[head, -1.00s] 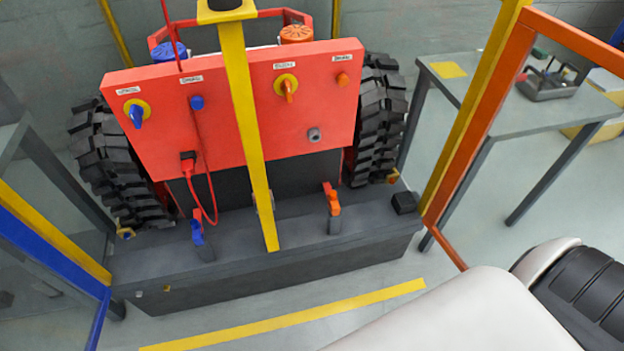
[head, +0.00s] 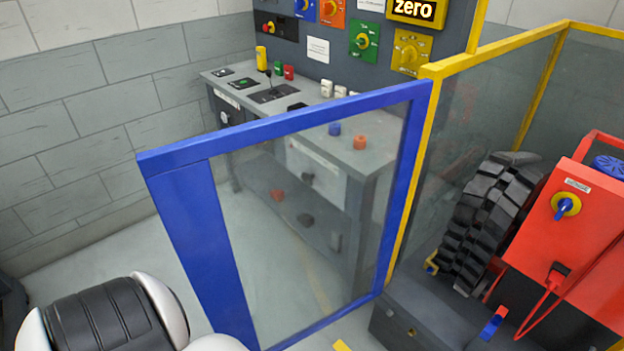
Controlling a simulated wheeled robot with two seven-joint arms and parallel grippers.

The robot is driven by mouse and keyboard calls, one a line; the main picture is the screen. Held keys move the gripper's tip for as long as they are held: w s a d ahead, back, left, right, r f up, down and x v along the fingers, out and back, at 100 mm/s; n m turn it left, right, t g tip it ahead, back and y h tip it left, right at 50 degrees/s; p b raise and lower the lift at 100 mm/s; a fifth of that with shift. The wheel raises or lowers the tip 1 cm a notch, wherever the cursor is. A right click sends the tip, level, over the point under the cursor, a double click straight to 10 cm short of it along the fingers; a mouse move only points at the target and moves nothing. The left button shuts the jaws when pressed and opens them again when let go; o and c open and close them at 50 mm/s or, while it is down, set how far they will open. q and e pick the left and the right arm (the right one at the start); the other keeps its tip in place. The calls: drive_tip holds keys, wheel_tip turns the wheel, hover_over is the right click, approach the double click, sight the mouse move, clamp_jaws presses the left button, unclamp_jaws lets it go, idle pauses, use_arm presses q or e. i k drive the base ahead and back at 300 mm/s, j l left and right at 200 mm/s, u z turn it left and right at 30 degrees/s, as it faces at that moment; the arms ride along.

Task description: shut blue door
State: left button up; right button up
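The blue door (head: 190,240) stands in the middle of the head view. It has a blue frame with a clear panel and a wide solid blue strip along its left side. Its right edge meets a yellow post (head: 428,110), and the door stands swung out from there towards the left and nearer to me. Neither gripper is in view.
Behind the door are a grey workbench (head: 222,80) and a control panel (head: 385,12). A grey block wall (head: 100,110) is at the left. Floor shows left of the door.

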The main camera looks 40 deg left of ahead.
sight(178, 177)
drive_tip(key=j+z, duration=0.15)
drive_tip(key=j, duration=0.3)
drive_tip(key=j+z, duration=0.2)
drive_tip(key=j, duration=0.25)
drive_tip(key=j+z, duration=0.15)
drive_tip(key=j, duration=0.25)
drive_tip(key=k+j+z, duration=0.15)
drive_tip(key=j, duration=0.3)
drive_tip(key=j+z, duration=0.15)
drive_tip(key=j, duration=0.25)
drive_tip(key=k+j+z, duration=0.2)
drive_tip(key=j, duration=0.2)
drive_tip(key=k+j+z, duration=0.15)
drive_tip(key=j, duration=0.25)
